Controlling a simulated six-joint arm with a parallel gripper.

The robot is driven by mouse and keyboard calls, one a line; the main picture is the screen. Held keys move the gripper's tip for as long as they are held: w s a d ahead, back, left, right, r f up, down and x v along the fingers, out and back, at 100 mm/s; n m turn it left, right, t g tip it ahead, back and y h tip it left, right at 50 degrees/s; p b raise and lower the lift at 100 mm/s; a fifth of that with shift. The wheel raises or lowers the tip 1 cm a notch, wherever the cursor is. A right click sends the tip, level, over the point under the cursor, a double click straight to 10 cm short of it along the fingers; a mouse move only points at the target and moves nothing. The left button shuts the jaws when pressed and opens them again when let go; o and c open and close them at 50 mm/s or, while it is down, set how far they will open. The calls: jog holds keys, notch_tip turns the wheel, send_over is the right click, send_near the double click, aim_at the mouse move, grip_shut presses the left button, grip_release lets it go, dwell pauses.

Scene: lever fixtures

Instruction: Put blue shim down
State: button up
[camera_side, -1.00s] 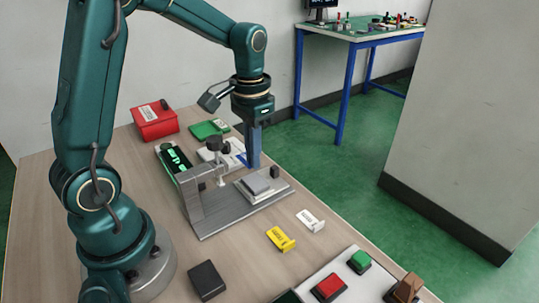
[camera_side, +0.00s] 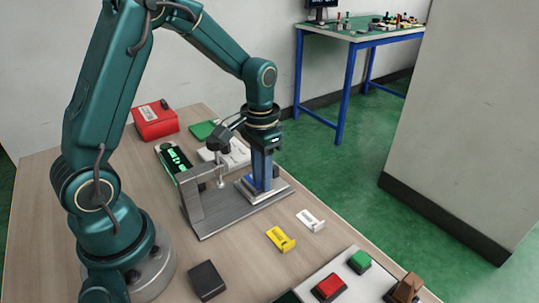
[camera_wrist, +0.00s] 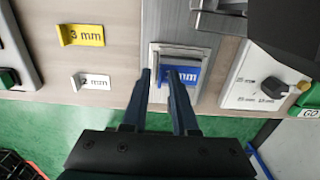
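The blue shim (camera_wrist: 188,76) carries a white mm label, and its first digit is partly hidden by a finger. In the wrist view my gripper (camera_wrist: 159,74) has its two fingers at the shim's left end, closed about its tab. In the side view my gripper (camera_side: 262,186) points straight down over the square grey block (camera_side: 243,187) of the metal fixture (camera_side: 225,215). Blue shows between and beside the fingers there. The shim is over or on the block; I cannot tell whether it touches.
A yellow shim (camera_side: 280,239) and a white shim (camera_side: 311,220) lie on the table in front of the fixture. The fixture's lever clamp (camera_side: 219,165) stands left of my gripper. A red box (camera_side: 155,120) is at the back, and red and green buttons (camera_side: 328,287) are at the front.

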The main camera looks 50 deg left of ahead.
dwell(0.3)
notch_tip(320, 180, up, 11)
jog(key=s+d+t, duration=0.2)
jog(key=s, duration=0.4)
jog(key=s+d+r+t, duration=0.1)
jog(key=s+d+t, duration=0.2)
jog(key=s, duration=0.3)
jog(key=shift+d+r+t, duration=0.15)
jog(key=shift+d+t, duration=0.1)
jog(key=shift+t, duration=0.05)
